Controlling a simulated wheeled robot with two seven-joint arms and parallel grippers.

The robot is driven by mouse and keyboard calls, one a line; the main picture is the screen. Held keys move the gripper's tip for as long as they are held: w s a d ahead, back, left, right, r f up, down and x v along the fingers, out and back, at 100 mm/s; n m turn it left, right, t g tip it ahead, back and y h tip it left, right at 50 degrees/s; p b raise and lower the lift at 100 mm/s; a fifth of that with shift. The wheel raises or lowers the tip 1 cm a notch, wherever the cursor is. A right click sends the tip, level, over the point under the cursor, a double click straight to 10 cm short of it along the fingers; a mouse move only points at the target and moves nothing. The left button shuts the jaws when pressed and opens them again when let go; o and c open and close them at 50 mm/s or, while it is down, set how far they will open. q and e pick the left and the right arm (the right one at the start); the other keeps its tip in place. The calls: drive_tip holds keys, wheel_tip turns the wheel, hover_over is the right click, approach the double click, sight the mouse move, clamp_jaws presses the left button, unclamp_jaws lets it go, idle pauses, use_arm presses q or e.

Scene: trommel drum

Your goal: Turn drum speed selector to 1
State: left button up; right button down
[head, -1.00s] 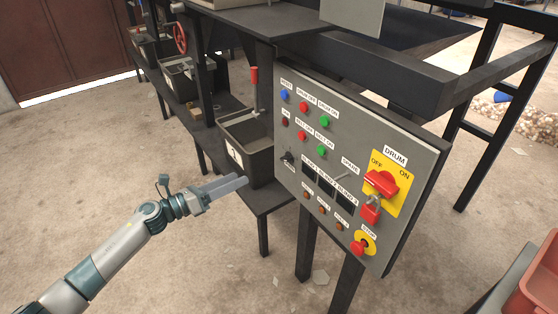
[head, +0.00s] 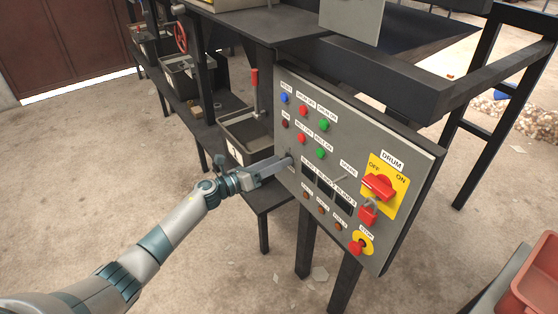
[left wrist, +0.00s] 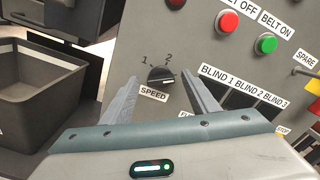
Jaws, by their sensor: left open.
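The drum speed selector (left wrist: 160,75) is a dark round knob on the grey control panel (head: 366,138), with a "SPEED" label below and the marks 1 and 2 above it. In the left wrist view its pale pointer line lies toward the right, below the 2. My left gripper (head: 283,163) is at the panel's left edge in the head view. In the left wrist view the open fingers of this gripper (left wrist: 160,95) stand on either side of the knob, with nothing between them gripped. In the head view the gripper partly hides the knob. My right gripper is not in view.
The panel also carries red (head: 301,138) and green (head: 320,153) buttons, a red drum switch (head: 379,186) on yellow, a padlock (head: 367,212) and a stop button (head: 357,247). A black bin (head: 238,148) stands just left of the panel. A red tray (head: 535,285) is at lower right.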

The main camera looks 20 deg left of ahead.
use_arm(q)
drive_tip(key=shift+w+d, duration=0.35)
drive_tip(key=c, duration=1.1)
drive_tip(key=shift+o, duration=0.2)
